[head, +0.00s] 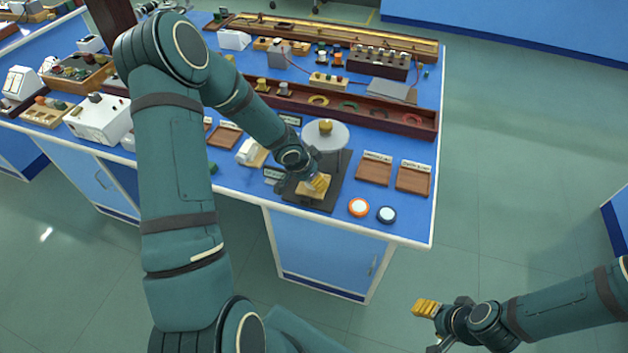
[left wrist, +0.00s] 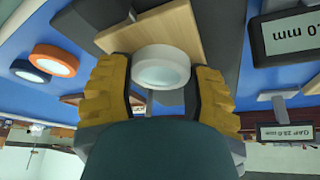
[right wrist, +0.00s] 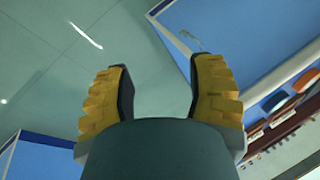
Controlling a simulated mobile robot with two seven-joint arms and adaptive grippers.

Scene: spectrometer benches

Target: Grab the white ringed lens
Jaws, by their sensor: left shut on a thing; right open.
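The white ringed lens (left wrist: 160,68) sits between the two yellow fingers of my left gripper (left wrist: 162,75) in the left wrist view. The gripper is shut on it. A pale wooden block (left wrist: 172,28) is right beside the lens; I cannot tell whether they touch. In the head view my left gripper (head: 317,185) is low over a dark plate (head: 327,196) near the bench's front edge, and the lens is hidden there. My right gripper (head: 430,327) is open and empty, away from the bench over the floor; its spread fingers show in the right wrist view (right wrist: 160,85).
An orange-ringed lens (head: 358,207) and a dark-blue-ringed lens (head: 387,214) lie right of the plate. Two brown trays (head: 375,171) (head: 413,179) stand behind them. A round white disc (head: 328,139) stands behind my left gripper. A long wooden trough (head: 390,121) lies farther back.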

